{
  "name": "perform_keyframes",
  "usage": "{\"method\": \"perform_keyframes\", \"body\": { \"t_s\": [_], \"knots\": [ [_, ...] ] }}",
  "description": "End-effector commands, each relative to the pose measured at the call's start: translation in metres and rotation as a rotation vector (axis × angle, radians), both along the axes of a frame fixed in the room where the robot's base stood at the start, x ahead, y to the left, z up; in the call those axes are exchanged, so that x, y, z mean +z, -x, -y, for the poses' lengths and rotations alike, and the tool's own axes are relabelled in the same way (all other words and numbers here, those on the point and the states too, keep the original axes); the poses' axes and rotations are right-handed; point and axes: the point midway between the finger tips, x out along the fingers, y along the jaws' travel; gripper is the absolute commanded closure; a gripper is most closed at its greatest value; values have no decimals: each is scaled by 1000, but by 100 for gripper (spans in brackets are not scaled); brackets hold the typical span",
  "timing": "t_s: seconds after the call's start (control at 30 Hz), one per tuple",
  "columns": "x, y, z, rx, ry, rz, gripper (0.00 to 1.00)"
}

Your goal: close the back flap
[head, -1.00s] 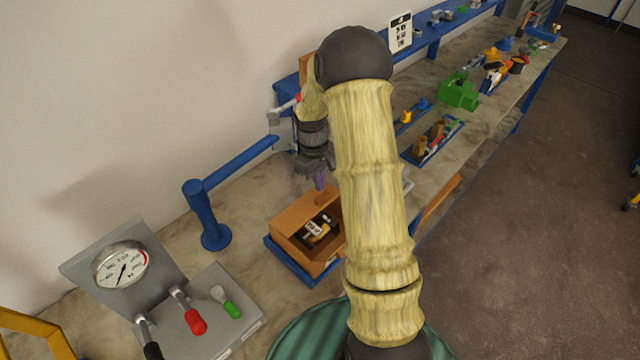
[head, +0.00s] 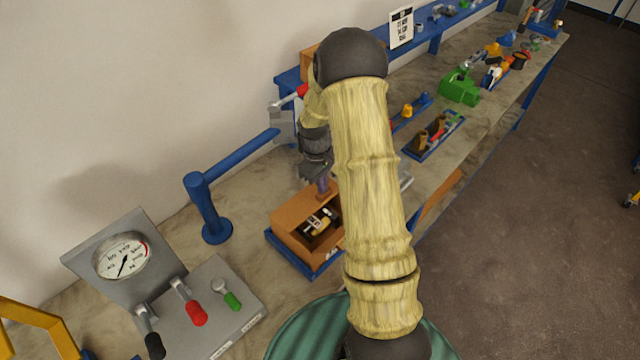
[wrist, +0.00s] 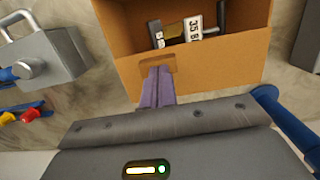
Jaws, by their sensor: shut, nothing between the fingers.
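An open brown cardboard box (head: 290,243) stands on a blue base on the bench. I cannot tell how far this panel is tilted. My gripper (head: 323,187) is at the back edge of the box, and its purple fingers (wrist: 158,85) are together and empty. The fingertips overlap the notch; whether they touch the panel is unclear. A padlock-like item with a white number tag (wrist: 193,28) lies inside the box.
A gauge panel (head: 122,255) with red, green and black levers stands at the front left. A blue post and rail (head: 207,210) are left of the box. Trays of tools (head: 433,138) and a green object (head: 459,88) lie farther along the bench.

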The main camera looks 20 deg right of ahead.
Motion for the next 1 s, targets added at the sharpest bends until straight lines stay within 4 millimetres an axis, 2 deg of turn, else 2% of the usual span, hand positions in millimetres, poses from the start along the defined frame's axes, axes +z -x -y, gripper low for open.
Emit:
{"method": "perform_keyframes", "body": {
  "t_s": [0.03, 0.27, 0.7, 1.0],
  "knots": [
    [-11, 10, 1, -3, -4, -31, 100],
    [-12, 12, 2, -7, -4, -35, 100],
    [4, 12, 1, -3, -1, -39, 100],
    [8, 8, -2, 2, -3, -28, 100]
  ]
}}
